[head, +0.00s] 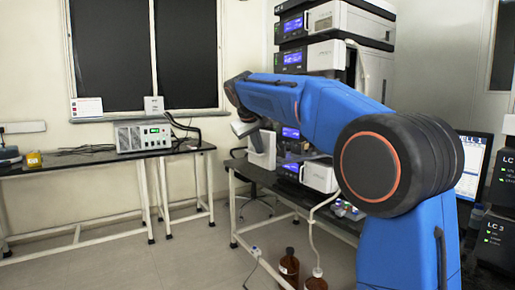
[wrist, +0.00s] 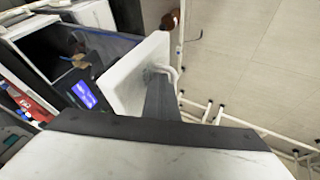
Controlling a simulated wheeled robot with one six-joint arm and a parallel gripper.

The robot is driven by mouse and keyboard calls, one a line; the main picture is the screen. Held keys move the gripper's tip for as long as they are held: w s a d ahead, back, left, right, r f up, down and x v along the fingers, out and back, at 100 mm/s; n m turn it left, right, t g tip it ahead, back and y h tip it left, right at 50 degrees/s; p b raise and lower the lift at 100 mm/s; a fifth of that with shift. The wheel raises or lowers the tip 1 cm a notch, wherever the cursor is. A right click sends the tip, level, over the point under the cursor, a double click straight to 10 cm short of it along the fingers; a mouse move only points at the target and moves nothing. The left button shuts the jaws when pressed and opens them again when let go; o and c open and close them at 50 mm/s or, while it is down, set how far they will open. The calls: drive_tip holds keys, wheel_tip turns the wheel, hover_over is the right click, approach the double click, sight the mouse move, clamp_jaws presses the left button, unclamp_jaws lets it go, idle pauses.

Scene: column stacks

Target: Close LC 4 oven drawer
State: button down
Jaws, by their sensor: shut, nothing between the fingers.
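The LC 4 stack (head: 308,58) stands at the back right in the head view, partly hidden by my blue arm. A white drawer front (head: 262,150) juts out from its lower part. In the wrist view the white drawer front (wrist: 134,72) stands out from the unit, with a dark open space (wrist: 45,45) behind it. My gripper (wrist: 160,96) is shut and empty, its dark fingers at the outer face of the drawer front, beside its handle. I cannot tell whether they touch. In the head view its fingertips are hard to make out.
The stack stands on a dark bench (head: 262,178) with brown bottles (head: 289,268) and tubing below. A monitor (head: 473,160) and more LC units are at the right. A side table (head: 100,155) holds a small instrument (head: 143,136). Floor at the left is clear.

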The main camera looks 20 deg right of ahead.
hover_over(320, 155)
drive_tip(key=a, duration=0.1)
drive_tip(key=shift+w, duration=0.2)
drive_tip(key=shift+w+d, duration=0.15)
drive_tip(key=shift+d, duration=0.4)
drive_tip(key=shift+r, duration=0.1)
